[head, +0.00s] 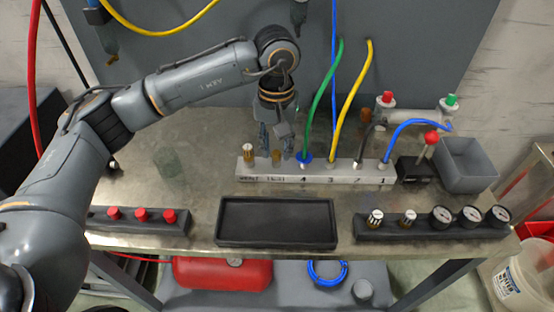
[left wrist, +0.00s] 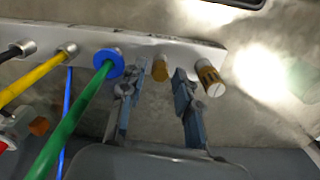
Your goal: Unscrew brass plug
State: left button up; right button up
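A white manifold block (head: 318,176) lies on the metal bench with numbered ports. The brass plug (head: 277,158) stands in it, between a brass fitting with a white top (head: 249,154) and the blue-collared end of the green hose (head: 313,112). My left gripper (head: 275,145) points down over the plug, fingers apart. In the left wrist view the plug (left wrist: 160,68) shows in the gap between the two open fingers (left wrist: 157,88), without visible contact. The white-topped fitting (left wrist: 209,80) is outside the right finger, and the blue collar (left wrist: 108,62) is close to the left finger. My right gripper is not in view.
Yellow (head: 352,105) and blue hoses rise near the gripper. An empty black tray (head: 276,240) lies in front of the block. A red-capped rack (head: 141,227) is left, a gauge rack (head: 430,233) right, and a grey bin (head: 468,180) at far right.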

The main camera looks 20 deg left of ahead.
pick_arm(q)
jog(key=shift+c, duration=0.4)
grip_shut()
jog(key=n, duration=0.2)
jog(key=shift+n+b, duration=0.3)
jog(key=shift+b, duration=0.1)
jog(key=n, duration=0.2)
jog(key=shift+n, duration=0.4)
jog(key=n+b, duration=0.1)
jog(key=n, duration=0.5)
jog(key=shift+n, duration=0.3)
jog(key=n+b, duration=0.1)
jog(key=n, duration=1.2)
jog(key=shift+r, duration=0.1)
